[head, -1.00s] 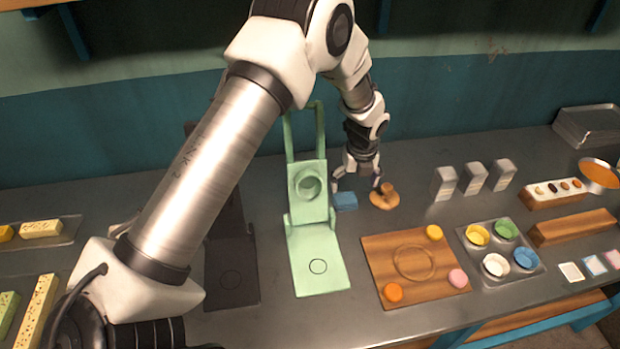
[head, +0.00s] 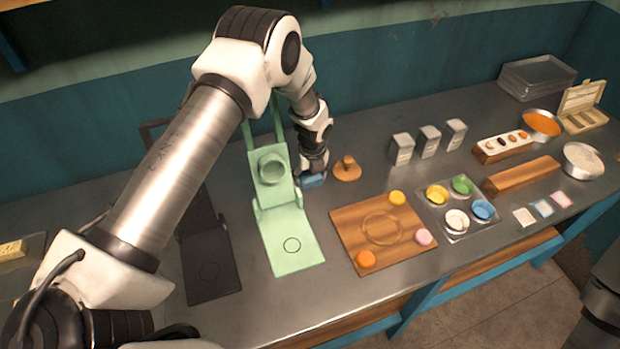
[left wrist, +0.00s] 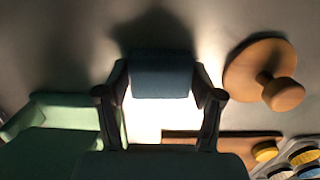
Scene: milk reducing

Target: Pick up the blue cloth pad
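The blue cloth pad (head: 312,181) is a small block on the grey counter, between the green press and the brown wooden knob piece. My left gripper (head: 314,172) points down over it and covers part of it in the head view. In the left wrist view the pad (left wrist: 160,76) lies between the two fingertips (left wrist: 160,68), one at each end, with hardly any gap. I cannot tell whether the fingers press on it. The pad seems to be at counter level. My right gripper does not show.
The green press (head: 283,215) stands close on the left, a dark press (head: 210,262) beyond it. The wooden knob piece (head: 346,170) is close on the right. A wooden board (head: 355,245) lies in front, and a tray of colored cups (head: 458,229) to its right.

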